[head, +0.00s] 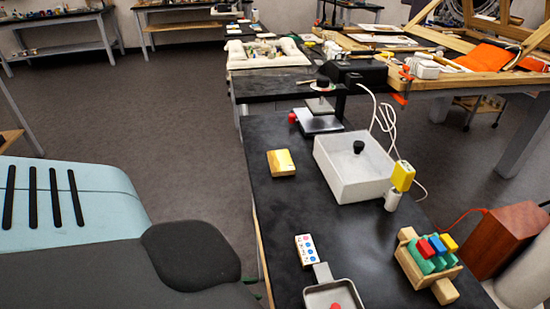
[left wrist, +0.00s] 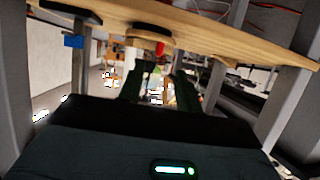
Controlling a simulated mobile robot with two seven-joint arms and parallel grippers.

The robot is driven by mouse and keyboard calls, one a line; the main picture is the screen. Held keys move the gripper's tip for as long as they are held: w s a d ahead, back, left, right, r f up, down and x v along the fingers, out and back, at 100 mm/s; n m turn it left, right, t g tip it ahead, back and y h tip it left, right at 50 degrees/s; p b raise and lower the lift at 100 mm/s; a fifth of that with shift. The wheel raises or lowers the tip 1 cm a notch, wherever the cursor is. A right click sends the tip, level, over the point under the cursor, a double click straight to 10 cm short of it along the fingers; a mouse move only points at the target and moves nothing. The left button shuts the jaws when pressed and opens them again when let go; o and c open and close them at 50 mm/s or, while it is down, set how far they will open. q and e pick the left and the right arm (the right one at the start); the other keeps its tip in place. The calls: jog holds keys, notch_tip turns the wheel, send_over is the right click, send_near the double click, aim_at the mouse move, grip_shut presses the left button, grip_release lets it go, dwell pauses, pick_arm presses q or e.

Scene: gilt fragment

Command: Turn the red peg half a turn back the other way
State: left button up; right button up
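The red peg (head: 426,248) is a short block on a small wooden peg bench (head: 445,291) at the right of the near black table in the head view. Blue (head: 437,244) and yellow (head: 449,243) pegs stand beside it, with green pieces below. In the left wrist view my left gripper (left wrist: 159,82) has two dark fingers apart, with nothing seen between them. In the head view the gripper itself is hidden behind my arm at the lower left, well away from the peg bench. My right gripper is not in view.
The black table (head: 226,88) continues toward the back. A white bin (head: 346,190), yellow block (head: 281,162), dotted white block (head: 306,250) and grey tray (head: 318,296) sit on the near table. A wooden board (left wrist: 205,35) spans overhead in the left wrist view. Floor at left is open.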

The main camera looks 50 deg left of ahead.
pick_arm(q)
jog(key=shift+b+x, duration=0.4)
jog(key=shift+x, duration=3.5)
grip_shut()
